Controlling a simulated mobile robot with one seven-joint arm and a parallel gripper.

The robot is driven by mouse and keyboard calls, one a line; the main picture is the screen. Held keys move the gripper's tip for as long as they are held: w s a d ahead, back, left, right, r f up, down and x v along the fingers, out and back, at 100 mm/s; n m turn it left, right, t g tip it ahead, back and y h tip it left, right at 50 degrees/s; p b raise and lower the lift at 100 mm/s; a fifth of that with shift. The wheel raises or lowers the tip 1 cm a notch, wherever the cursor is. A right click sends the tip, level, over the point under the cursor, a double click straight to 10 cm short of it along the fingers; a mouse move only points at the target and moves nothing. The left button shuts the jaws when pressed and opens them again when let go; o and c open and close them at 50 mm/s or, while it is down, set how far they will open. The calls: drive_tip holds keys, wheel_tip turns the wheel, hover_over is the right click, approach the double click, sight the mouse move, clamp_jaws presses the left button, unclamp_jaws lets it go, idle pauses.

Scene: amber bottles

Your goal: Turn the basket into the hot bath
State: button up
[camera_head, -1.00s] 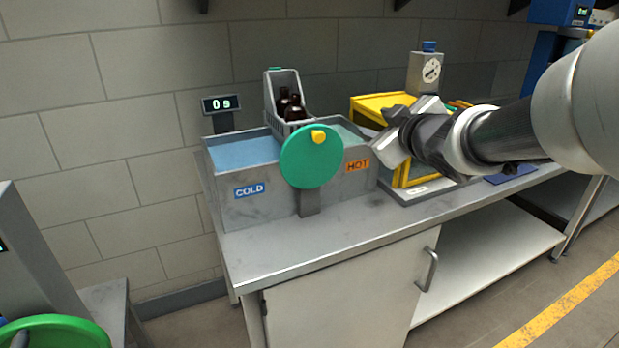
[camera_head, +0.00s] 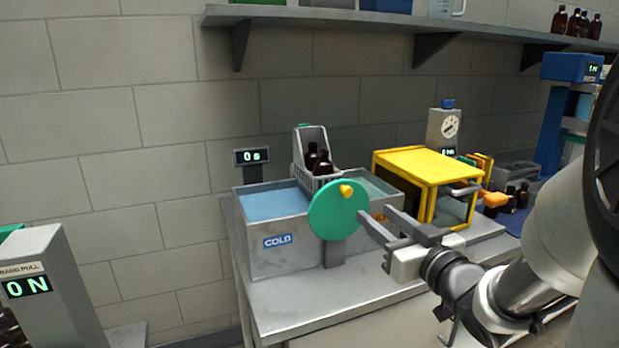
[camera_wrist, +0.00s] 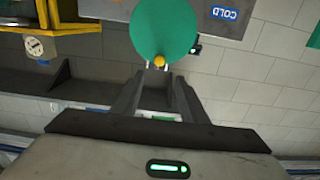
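A grey two-part bath stands on the bench, with a blue COLD basin (camera_head: 272,203) at left and a HOT basin (camera_head: 378,187) at right. A grey basket (camera_head: 311,150) holding dark amber bottles (camera_head: 319,162) is raised above the divider between the basins. A green wheel (camera_head: 337,212) with a yellow knob (camera_head: 347,190) is mounted at the front. My gripper (camera_head: 374,222) is open and empty, just right of the wheel. In the wrist view, the green wheel (camera_wrist: 165,25) and yellow knob (camera_wrist: 159,62) lie just beyond the parted fingers (camera_wrist: 156,85).
A timer display (camera_head: 252,156) reading 0 s stands behind the bath. A yellow-framed cabinet (camera_head: 428,166) and a grey dial unit (camera_head: 443,130) are to the right. A shelf (camera_head: 330,18) runs along the wall above. A grey display unit (camera_head: 38,275) stands at left.

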sight(348, 192)
drive_tip(key=p+x, duration=0.3)
drive_tip(key=x, duration=0.9)
drive_tip(key=shift+f, duration=0.1)
clamp_jaws()
